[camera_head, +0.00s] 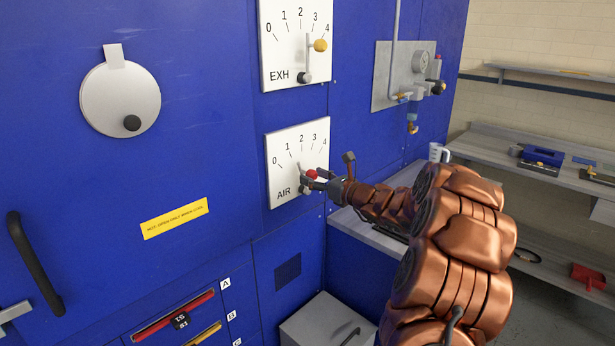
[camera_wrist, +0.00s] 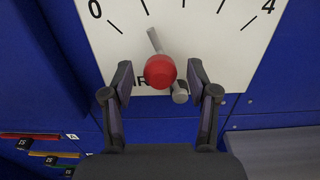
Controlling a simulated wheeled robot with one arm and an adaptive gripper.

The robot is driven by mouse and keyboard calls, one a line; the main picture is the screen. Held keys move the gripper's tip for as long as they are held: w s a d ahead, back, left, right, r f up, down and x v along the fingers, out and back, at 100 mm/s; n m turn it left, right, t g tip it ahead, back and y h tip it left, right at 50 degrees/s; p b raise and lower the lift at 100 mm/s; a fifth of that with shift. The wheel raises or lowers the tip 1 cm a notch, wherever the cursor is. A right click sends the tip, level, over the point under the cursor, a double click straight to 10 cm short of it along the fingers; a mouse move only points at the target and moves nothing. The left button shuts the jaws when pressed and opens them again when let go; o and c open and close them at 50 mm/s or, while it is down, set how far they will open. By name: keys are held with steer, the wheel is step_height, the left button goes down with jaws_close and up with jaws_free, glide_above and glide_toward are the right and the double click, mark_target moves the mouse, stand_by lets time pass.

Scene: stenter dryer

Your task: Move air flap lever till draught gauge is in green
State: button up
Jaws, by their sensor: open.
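The AIR plate (camera_head: 284,183) is white with a scale from 0 to 4. Its lever (camera_wrist: 154,40) has a grey bar and a red knob (camera_head: 311,174). In the wrist view the bar tilts up and left from its pivot, towards the low-middle marks. My gripper (camera_head: 313,179) is open at the lever. In the wrist view its fingers stand on either side of the red knob (camera_wrist: 160,72), with gaps showing.
An EXH plate (camera_head: 290,70) with a yellow-knobbed lever is above the AIR plate. Pipes and a valve (camera_head: 412,127) are by the gauge. A round cover (camera_head: 120,98) and a black handle (camera_head: 35,262) are on the left. A bench (camera_head: 385,235) lies below my arm.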

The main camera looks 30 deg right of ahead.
steer(key=shift+w+a, duration=0.1)
steer(key=shift+w, duration=0.2)
steer(key=shift+c, duration=0.3)
jaws_close()
